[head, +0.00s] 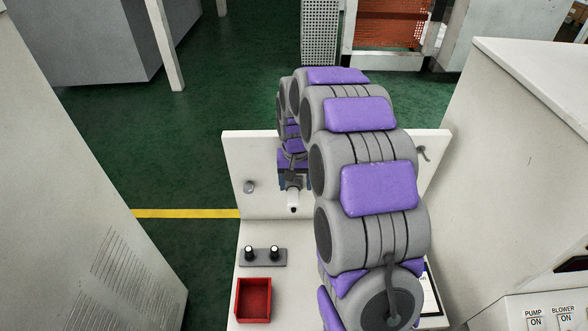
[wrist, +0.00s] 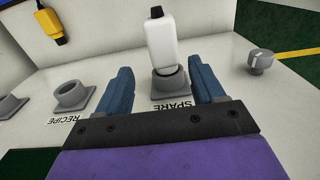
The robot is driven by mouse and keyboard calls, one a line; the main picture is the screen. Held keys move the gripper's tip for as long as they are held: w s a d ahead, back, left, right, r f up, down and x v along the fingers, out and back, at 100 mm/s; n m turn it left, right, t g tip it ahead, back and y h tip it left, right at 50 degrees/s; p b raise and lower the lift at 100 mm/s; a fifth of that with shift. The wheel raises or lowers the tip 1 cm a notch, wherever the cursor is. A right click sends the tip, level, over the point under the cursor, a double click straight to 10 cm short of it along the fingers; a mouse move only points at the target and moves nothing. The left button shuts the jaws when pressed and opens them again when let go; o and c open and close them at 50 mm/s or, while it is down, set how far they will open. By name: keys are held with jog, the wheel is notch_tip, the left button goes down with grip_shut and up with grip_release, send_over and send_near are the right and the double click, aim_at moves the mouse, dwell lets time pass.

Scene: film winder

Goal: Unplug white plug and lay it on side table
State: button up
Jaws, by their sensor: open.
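The white plug (wrist: 160,42), with a black tip, stands in a grey round socket (wrist: 170,85) labelled SPARE in the wrist view. It also shows small in the head view (head: 293,196), below the gripper on the upright white panel (head: 238,160). My gripper (wrist: 160,68) is open, with one blue finger on either side of the plug's lower part and visible gaps to both. In the head view my gripper (head: 294,180) is partly hidden by my arm. I cannot tell which surface is the side table.
Empty grey sockets, one labelled RECIPE (wrist: 73,95), lie left of the plug; a yellow plug (wrist: 52,26) is beyond them. A grey knob (wrist: 261,61) is to the right. A red tray (head: 253,300) and two black knobs sit on the white ledge. Cabinets flank both sides.

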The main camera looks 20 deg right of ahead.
aim_at(293, 193)
jog(key=f, duration=0.3)
jog(key=shift+a+f, duration=0.35)
jog(key=shift+a, duration=0.05)
jog(key=shift+a+f, duration=0.3)
jog(key=shift+f, duration=0.1)
jog(key=shift+d, duration=0.5)
jog(key=shift+c, duration=1)
jog(key=shift+a, duration=0.25)
jog(key=c, duration=0.8)
jog(key=o, duration=0.5)
jog(key=c, duration=0.7)
jog(key=shift+o, duration=0.2)
jog(key=shift+s, duration=0.25)
